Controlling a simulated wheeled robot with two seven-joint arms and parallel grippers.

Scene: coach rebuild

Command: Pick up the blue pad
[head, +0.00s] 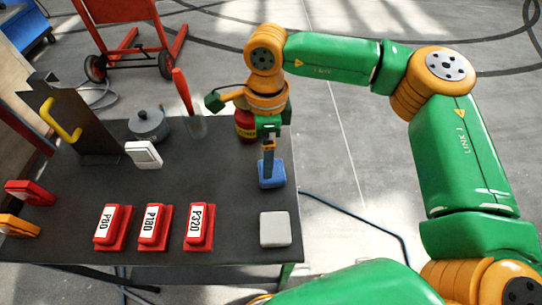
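The blue pad (271,181) lies on the dark table (150,195) near its right edge, behind a pale grey-white pad (274,229). My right gripper (268,172) points down at the blue pad from above, with its fingers at the pad's top. The fingers look narrow from here and cover part of the pad's middle. I cannot tell whether they are closed on it. The pad appears to rest on the table. My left gripper is not in view.
Red blocks marked P80 (113,228), P180 (154,227) and P320 (200,227) stand along the front. A white block (144,154), grey pot (149,126) and red can (245,125) are farther back. A dark stand with a yellow handle (61,120) is at left.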

